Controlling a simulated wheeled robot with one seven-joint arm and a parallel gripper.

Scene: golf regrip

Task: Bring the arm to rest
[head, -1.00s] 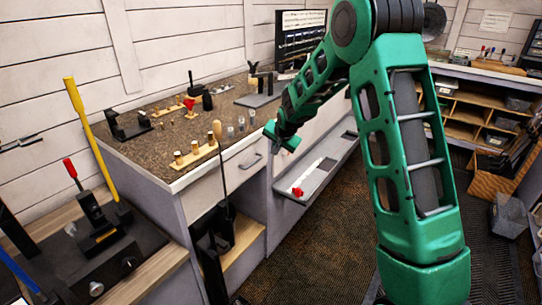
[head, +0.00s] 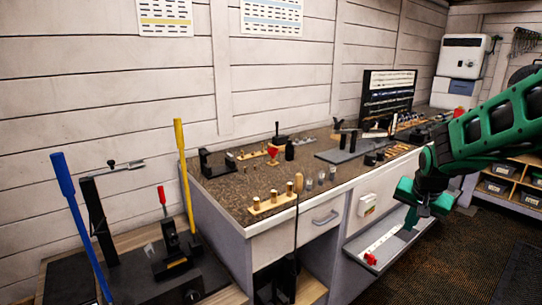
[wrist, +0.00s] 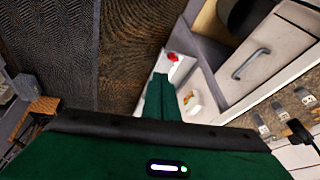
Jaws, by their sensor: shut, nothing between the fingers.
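My green gripper (head: 412,218) is shut and empty. In the head view it hangs at the right, in front of the bench, over the far part of the long grey tray (head: 357,246). I cannot tell how high it is above the tray. In the wrist view its shut fingers (wrist: 160,92) point toward the tray, with a red clamp (wrist: 172,57) just beyond them. My forearm reaches in from the right edge of the head view.
The speckled workbench (head: 225,190) bears a brass-post block (head: 272,204), small tools and a dark display board (head: 388,92). A vise stand with yellow (head: 184,175) and blue (head: 80,225) upright shafts stands at the left. Carpeted floor (head: 440,262) is clear at the right.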

